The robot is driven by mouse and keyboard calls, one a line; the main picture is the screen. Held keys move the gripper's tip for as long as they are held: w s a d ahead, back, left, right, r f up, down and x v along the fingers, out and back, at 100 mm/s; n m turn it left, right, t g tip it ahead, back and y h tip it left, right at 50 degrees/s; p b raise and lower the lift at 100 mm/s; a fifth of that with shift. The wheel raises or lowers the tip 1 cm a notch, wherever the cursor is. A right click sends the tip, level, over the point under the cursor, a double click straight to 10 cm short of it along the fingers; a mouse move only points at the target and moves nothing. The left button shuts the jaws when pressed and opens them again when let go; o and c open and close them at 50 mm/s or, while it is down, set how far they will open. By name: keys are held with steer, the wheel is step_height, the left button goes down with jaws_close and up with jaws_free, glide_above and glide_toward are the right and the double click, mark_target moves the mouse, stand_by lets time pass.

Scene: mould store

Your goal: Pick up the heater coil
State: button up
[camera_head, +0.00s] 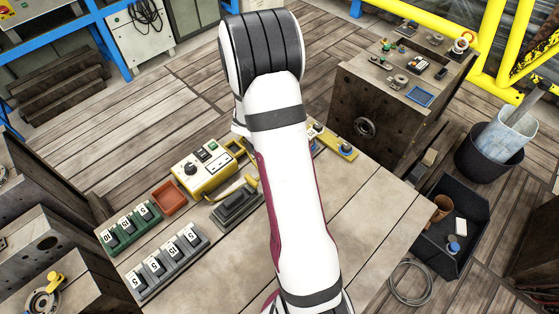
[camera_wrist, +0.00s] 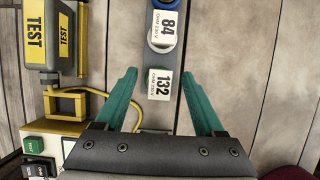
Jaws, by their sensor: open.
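In the wrist view a narrow grey strip carries two labelled round parts, likely heater coils. The one marked 84 OHM 230 V (camera_wrist: 164,28) has a blue rim and lies farther up.
A yellow tester box (camera_head: 203,168) stands left of my arm, with a red tray (camera_head: 169,198) and numbered green blocks (camera_head: 130,228). In the wrist view a grey TEST unit (camera_wrist: 38,35) and yellow cable lie left. The table's right part is clear.

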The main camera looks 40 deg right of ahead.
jaws_close()
stand_by(0.3)
